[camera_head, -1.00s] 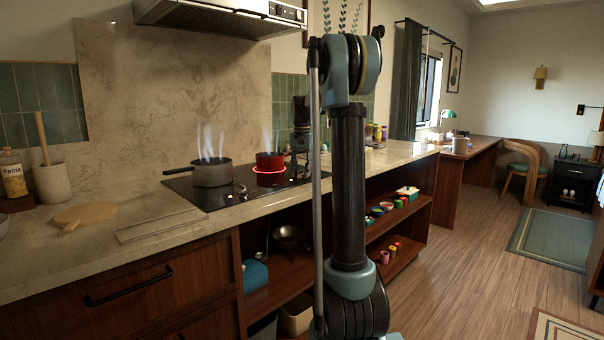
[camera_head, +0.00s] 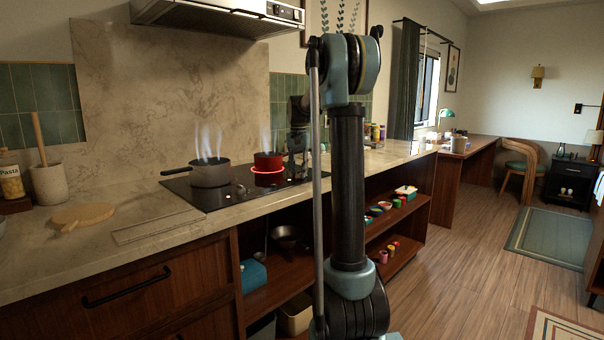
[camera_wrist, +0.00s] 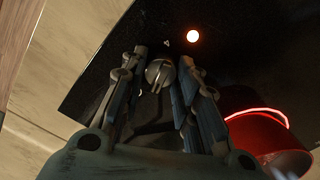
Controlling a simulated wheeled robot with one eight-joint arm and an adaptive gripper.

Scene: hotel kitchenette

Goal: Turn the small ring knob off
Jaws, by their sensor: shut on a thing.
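In the wrist view a small round metallic knob (camera_wrist: 160,72) stands on the black cooktop, between the fingertips of my gripper (camera_wrist: 163,62). The gripper is shut on it. A glowing indicator light (camera_wrist: 193,36) is on the cooktop just beyond the knob. The red pot (camera_head: 268,161) sits on a ring that glows red, and its red side shows at the right of the wrist view (camera_wrist: 262,135).
A grey pot (camera_head: 209,174) steams on the left of the cooktop (camera_head: 190,190); the red pot steams too. A wooden board (camera_head: 83,216) and a utensil crock (camera_head: 50,184) stand on the counter (camera_head: 140,210) to the left. A range hood (camera_head: 215,15) hangs above.

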